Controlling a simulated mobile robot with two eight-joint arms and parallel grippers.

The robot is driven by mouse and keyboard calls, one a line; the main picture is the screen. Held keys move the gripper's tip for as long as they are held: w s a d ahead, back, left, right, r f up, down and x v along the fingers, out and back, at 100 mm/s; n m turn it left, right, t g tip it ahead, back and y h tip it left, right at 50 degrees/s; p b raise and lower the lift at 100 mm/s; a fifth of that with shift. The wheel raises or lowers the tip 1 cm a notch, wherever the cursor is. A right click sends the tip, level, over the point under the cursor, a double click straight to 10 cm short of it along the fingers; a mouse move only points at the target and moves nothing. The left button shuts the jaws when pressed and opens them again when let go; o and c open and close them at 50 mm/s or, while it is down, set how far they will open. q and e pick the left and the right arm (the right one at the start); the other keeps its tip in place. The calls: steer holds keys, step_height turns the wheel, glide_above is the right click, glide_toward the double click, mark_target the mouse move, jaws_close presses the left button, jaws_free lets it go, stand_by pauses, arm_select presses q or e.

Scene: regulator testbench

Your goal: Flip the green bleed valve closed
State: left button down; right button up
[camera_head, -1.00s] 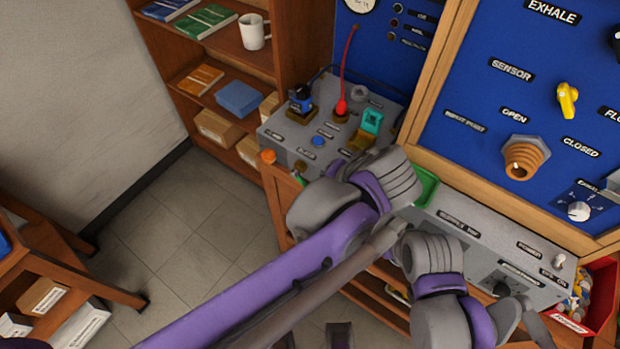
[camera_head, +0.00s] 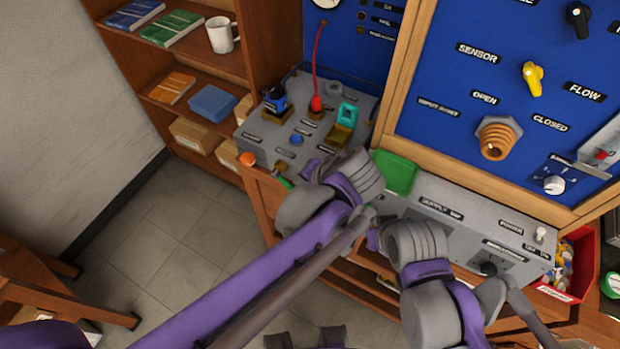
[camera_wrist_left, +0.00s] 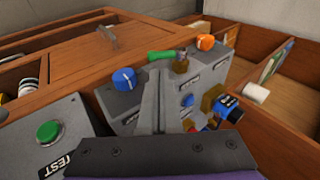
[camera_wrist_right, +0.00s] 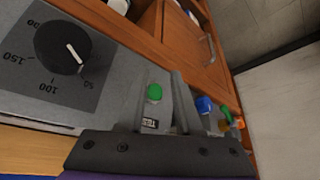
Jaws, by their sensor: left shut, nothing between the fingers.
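The green bleed valve shows in the left wrist view as a green lever (camera_wrist_left: 162,55) on a brass body (camera_wrist_left: 181,65), on top of the grey box and beside an orange knob. The lever lies roughly along the box's near edge. In the head view a small part of the valve (camera_head: 286,183) shows beside my left wrist. My left gripper (camera_wrist_left: 158,78) is shut and empty, its fingers pointing at the box just short of the lever; I see no clear contact. My right gripper (camera_wrist_right: 158,88) is open and empty by the front of the bench, with a green button behind its gap.
The grey box carries an orange knob (camera_head: 247,159), a blue button (camera_head: 296,139), a teal-topped fitting (camera_head: 347,112) and a red hose plug (camera_head: 316,103). A green tray (camera_head: 396,173) sits to the right.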

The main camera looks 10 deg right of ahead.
mark_target(288, 184)
arm_select(q)
steer(key=x, duration=0.6)
steer(key=shift+w+a+f, duration=0.1)
steer(key=shift+w+f, duration=0.15)
steer(key=shift+f, duration=0.05)
